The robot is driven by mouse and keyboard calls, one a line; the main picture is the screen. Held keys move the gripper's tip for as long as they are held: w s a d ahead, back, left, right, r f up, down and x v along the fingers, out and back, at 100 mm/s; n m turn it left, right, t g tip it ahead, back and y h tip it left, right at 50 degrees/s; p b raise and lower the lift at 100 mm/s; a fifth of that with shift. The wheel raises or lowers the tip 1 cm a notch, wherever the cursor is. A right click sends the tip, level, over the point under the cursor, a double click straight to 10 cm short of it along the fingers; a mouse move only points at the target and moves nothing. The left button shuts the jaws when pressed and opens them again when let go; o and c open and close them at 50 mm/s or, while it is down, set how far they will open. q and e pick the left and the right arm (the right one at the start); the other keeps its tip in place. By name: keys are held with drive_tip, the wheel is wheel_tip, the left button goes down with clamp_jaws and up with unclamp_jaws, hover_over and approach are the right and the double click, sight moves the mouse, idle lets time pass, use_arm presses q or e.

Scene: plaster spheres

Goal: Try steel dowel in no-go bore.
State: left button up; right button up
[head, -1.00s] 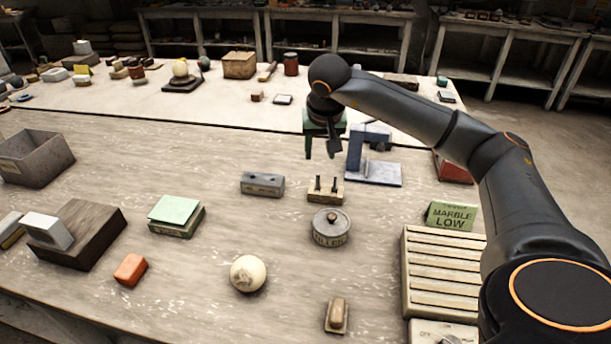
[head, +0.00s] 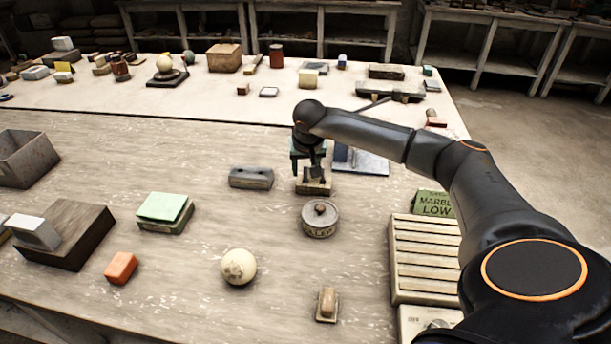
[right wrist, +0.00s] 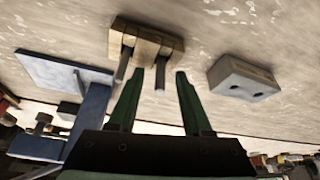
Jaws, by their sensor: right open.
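A small wooden holder (head: 314,188) stands mid-table; it also shows in the right wrist view (right wrist: 150,40). Two grey steel dowels stand upright in it, a left one (right wrist: 123,66) and a right one (right wrist: 160,78) in that view. A grey block with two dark bores (head: 251,178) lies left of the holder in the head view, and at the right in the wrist view (right wrist: 243,82). I cannot tell which bore is no-go. My right gripper (right wrist: 161,74) is open at the holder, with the right dowel appearing between its fingers, not gripped. My left gripper is out of view.
A blue-grey stand (head: 362,160) is close behind and right of the holder, partly behind my right arm. A round lidded tin (head: 320,220) stands just in front. A pale sphere (head: 238,267) and a slatted rack (head: 424,258) are nearer.

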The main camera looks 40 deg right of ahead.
clamp_jaws()
idle(0.4)
